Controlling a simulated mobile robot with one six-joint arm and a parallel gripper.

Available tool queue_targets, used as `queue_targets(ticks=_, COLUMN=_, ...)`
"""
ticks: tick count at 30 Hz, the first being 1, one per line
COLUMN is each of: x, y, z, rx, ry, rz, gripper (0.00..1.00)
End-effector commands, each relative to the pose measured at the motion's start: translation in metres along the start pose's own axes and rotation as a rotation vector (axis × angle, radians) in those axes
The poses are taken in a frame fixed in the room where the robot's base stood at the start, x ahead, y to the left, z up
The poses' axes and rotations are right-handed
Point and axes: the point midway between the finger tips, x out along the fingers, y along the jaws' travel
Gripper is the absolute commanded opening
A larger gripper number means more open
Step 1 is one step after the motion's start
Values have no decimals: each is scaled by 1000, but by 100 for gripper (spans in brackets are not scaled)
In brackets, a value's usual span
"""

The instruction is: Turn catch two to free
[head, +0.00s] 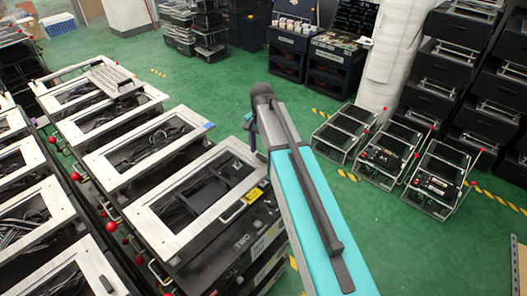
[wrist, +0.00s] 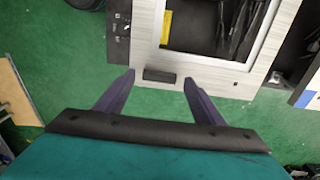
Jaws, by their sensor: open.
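A dark cabinet (head: 262,232) with "TWO" lettered on its front stands left of my arm in the head view. Its white-framed top (head: 170,236) has a yellow label (head: 254,194). In the wrist view a short dark bar (wrist: 160,75) sits on the edge of a white frame (wrist: 205,73); I cannot tell whether it is catch two. My gripper (wrist: 158,79) is open, its two dark purple fingertips either side of this bar, with nothing held. In the head view my arm mostly hides the gripper (head: 250,128). Contact with the bar cannot be told.
Rows of white-framed cabinets (head: 125,160) with red ball-ended levers (head: 75,176) fill the left. Low black racks (head: 385,155) stand at the right, beside a white wrapped column (head: 388,60). Green floor (head: 215,85) is open between them.

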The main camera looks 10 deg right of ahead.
Motion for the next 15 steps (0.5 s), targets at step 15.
queue_targets(ticks=15, x=10, y=0, z=0, rx=1, ry=0, rz=-1, gripper=62)
